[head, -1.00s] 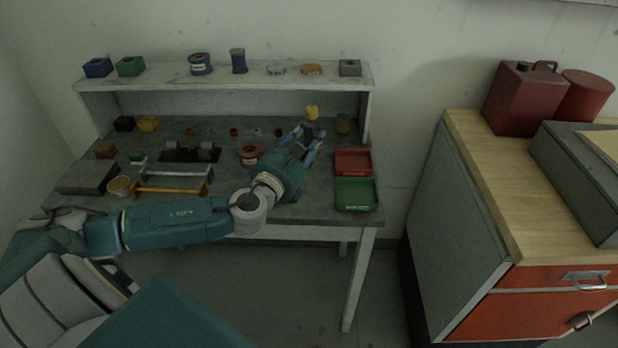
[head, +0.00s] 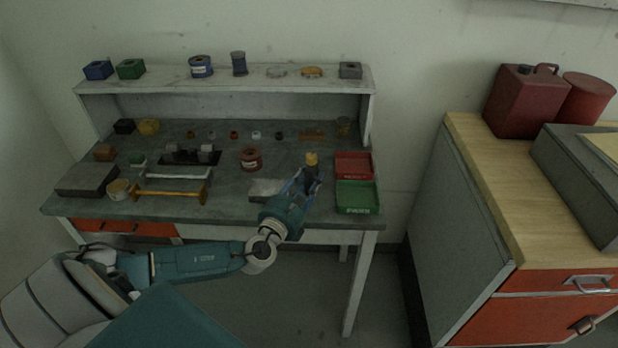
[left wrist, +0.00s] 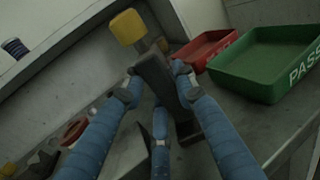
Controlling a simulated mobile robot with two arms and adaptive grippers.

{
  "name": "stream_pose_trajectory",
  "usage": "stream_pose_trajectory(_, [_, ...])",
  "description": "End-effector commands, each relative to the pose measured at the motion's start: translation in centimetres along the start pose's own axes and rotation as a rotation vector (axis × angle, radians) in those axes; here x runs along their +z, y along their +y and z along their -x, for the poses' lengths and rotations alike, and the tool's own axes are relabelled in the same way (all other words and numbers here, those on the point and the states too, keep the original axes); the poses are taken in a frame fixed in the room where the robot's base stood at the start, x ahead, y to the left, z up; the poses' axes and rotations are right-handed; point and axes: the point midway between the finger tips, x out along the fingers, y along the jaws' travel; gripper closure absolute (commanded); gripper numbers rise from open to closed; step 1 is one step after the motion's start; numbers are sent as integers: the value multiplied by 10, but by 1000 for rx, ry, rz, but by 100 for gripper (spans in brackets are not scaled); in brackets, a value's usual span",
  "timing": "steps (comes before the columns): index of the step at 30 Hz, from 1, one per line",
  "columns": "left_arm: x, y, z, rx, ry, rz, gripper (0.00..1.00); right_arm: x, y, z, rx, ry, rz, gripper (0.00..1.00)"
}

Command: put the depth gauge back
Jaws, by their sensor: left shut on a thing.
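My left gripper (head: 306,176) is shut on the depth gauge, a dark grey bar with a yellow block on top (head: 311,158). In the left wrist view the gauge's dark bar (left wrist: 158,80) stands tilted between the blue fingers (left wrist: 160,100), with the yellow block (left wrist: 127,27) above them. The gripper is over the right front part of the bench (head: 225,207), left of the green tray. I cannot tell whether the gauge's lower end touches the bench. My right gripper is not in view.
The red tray (head: 353,152) and green PASS tray (head: 357,182) are close to the right. A pale plate (head: 264,187) lies left of the gripper. A small brown rack (head: 311,134) and a jar (head: 343,126) are behind. A shelf (head: 225,79) with small parts runs along the back.

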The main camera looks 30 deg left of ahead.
Motion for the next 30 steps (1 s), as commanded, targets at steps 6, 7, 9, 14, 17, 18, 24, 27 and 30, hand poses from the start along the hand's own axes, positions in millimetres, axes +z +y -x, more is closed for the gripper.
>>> stream_pose_trajectory(6, [-3, 0, 0, 0, 0, 0, 69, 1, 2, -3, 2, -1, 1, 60])
stream_pose_trajectory(7, [-3, 0, 0, 0, 0, 0, 63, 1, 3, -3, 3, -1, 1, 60])
stream_pose_trajectory(9, [-3, 0, 0, 0, 0, 0, 53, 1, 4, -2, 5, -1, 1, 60])
stream_pose_trajectory(14, [-3, 0, 0, 0, 1, 0, 53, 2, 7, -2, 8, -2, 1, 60])
stream_pose_trajectory(17, [-2, 0, 0, 0, 0, 0, 53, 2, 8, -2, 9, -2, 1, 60])
stream_pose_trajectory(18, [0, 0, 0, 0, 0, 0, 53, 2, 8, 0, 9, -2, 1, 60])
stream_pose_trajectory(24, [-3, 0, 24, -2, 4, -1, 53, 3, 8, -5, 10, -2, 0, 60])
stream_pose_trajectory(27, [-4, 0, 46, -2, 5, -1, 53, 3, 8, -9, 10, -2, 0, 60])
stream_pose_trajectory(30, [-4, 0, 69, -3, 7, 0, 53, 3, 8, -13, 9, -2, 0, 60])
